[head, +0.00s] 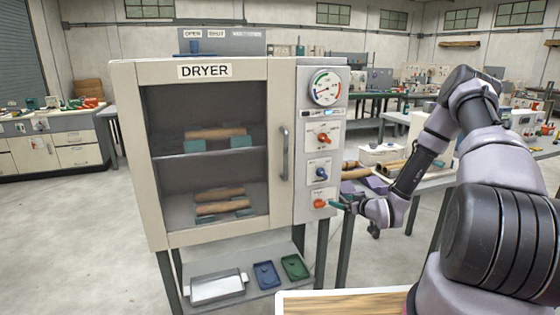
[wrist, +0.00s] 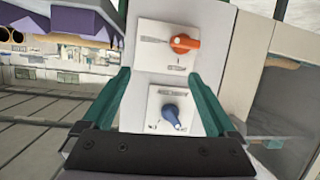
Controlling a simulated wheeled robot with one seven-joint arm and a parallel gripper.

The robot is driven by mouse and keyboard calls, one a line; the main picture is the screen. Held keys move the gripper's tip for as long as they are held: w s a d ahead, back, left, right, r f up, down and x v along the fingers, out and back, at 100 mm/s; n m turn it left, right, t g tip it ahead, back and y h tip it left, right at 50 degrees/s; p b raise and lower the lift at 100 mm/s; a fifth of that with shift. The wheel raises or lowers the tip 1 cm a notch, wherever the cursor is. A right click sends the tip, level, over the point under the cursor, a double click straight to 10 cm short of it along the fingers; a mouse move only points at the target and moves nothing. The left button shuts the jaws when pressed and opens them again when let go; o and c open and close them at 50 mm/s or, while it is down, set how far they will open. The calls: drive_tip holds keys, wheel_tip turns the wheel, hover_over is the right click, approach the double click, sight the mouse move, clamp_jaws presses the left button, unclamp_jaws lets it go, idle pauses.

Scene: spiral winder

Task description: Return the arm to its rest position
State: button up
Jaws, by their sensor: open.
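My gripper (head: 343,204) is at the lower part of the dryer's control panel in the head view, in front of the lowest red knob (head: 319,203). In the wrist view my gripper (wrist: 165,95) has its two green fingers spread wide with nothing held between them. A blue knob (wrist: 170,113) and an orange-red knob (wrist: 183,43) show between and beyond the fingers. My arm reaches in from the right side of the head view, bent at the elbow. Whether a finger touches the panel cannot be told.
The dryer (head: 205,70) has its door shut, with brown rolls on shelves behind the glass. Below it, a metal tray (head: 217,288), a blue tray (head: 266,275) and a green tray (head: 294,267) lie on a shelf. A table with rolls and purple blocks (head: 378,184) stands behind my forearm. Floor at left is clear.

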drive_tip(key=s+d+r+m+g+h, duration=0.1)
drive_tip(key=s+d+r+h, duration=0.1)
drive_tip(key=r, duration=0.7)
drive_tip(key=s+d+r+m+g+h, duration=0.1)
drive_tip(key=s+r+g+h, duration=0.1)
drive_tip(key=r, duration=0.8)
drive_tip(key=s+d+r+m+g+h, duration=0.1)
drive_tip(key=s+d+r, duration=0.1)
drive_tip(key=r, duration=0.7)
drive_tip(key=s+a+r+m, duration=0.2)
drive_tip(key=s+r, duration=0.3)
drive_tip(key=s, duration=0.4)
drive_tip(key=s+a+r+m+g+y, duration=0.1)
drive_tip(key=s+r, duration=0.4)
drive_tip(key=s, duration=0.5)
drive_tip(key=s+a+r+m+g, duration=0.1)
drive_tip(key=s+a+r+m, duration=0.2)
drive_tip(key=s, duration=0.7)
wheel_tip(320, 180, up, 2)
drive_tip(key=shift+r+y, duration=0.1)
drive_tip(key=shift+y, duration=0.3)
